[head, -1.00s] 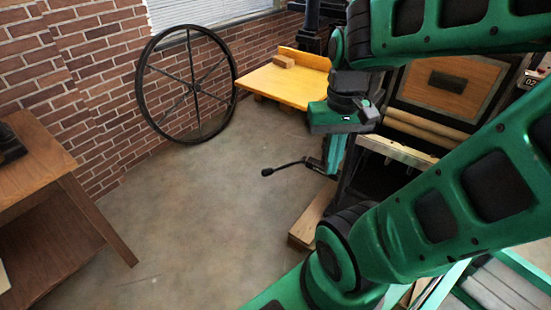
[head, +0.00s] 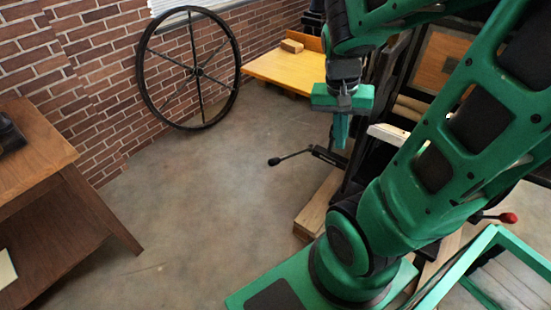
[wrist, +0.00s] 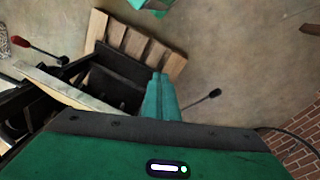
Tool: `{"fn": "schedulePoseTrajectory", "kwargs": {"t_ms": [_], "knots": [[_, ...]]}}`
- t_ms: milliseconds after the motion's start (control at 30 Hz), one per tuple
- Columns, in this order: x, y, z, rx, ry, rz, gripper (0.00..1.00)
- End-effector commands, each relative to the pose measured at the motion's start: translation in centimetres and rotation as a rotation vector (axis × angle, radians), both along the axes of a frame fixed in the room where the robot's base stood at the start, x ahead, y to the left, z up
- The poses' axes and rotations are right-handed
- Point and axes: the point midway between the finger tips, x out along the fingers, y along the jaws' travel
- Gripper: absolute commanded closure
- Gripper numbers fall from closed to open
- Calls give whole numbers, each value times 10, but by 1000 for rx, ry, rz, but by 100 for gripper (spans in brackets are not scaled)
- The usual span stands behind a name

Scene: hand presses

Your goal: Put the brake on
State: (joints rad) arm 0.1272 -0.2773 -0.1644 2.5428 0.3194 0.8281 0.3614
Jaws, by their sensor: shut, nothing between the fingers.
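A lever with a black knob (head: 274,161) sticks out to the left from the press's near side, low above the floor. Its rod and knob also show in the wrist view (wrist: 215,92), right of my fingers. A second lever with a red knob (head: 508,217) stands at the right of the press; its knob shows at the upper left in the wrist view (wrist: 20,41). I cannot tell from looks which is the brake. My gripper (head: 340,145) is shut and empty, fingers pointing down, above and right of the black knob. My arm hides much of the press.
The press has a wooden foot beam (head: 318,205) on the floor. A yellow board (head: 280,72) with a wooden block (head: 292,46) is at the back. A large spoked wheel (head: 148,88) leans by the brick wall. A brown table (head: 45,150) stands left. The middle floor is clear.

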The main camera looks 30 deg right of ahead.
Motion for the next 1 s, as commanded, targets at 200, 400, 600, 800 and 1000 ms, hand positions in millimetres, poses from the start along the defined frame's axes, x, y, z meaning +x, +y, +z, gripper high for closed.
{"fn": "schedulePoseTrajectory", "kwargs": {"t_ms": [200, 400, 600, 800, 1000], "knots": [[54, -18, -38, -180, -45, -220, 100], [103, -26, -74, -331, -157, -379, 100], [151, -21, -114, -437, -319, -493, 100], [195, -2, -157, -477, -507, -563, 100], [224, 23, -195, -452, -661, -602, 100]]}}
